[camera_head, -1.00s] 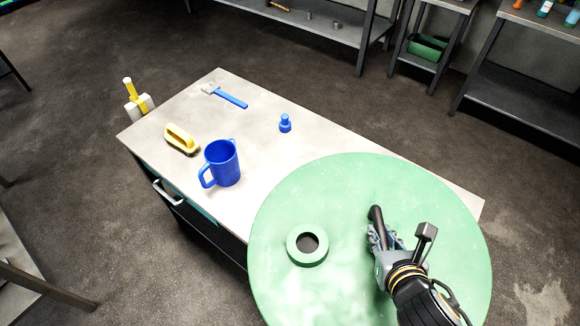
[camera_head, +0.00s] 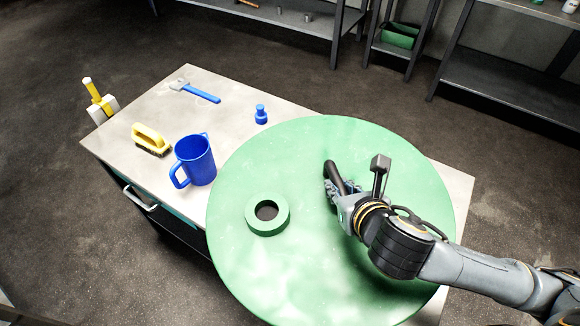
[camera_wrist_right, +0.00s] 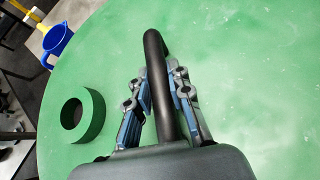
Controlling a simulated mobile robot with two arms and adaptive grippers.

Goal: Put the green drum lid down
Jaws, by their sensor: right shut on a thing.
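The green drum lid (camera_head: 300,240) is a large round disc with a raised ring around a hole (camera_head: 266,214) and a black bar handle (camera_head: 333,176). It covers the right part of the grey table (camera_head: 120,130) in the head view and overhangs its front edge. Whether it touches the table top cannot be told. My right gripper (camera_head: 335,188) is shut on the black handle, which also shows between its fingers in the right wrist view (camera_wrist_right: 158,75). My left gripper is not in view.
A blue jug (camera_head: 196,160) stands close to the lid's left edge. A yellow brush (camera_head: 150,140), a blue-handled scraper (camera_head: 197,91) and a blue bottle (camera_head: 261,114) are on the table's left and back. Shelves stand behind, across open floor.

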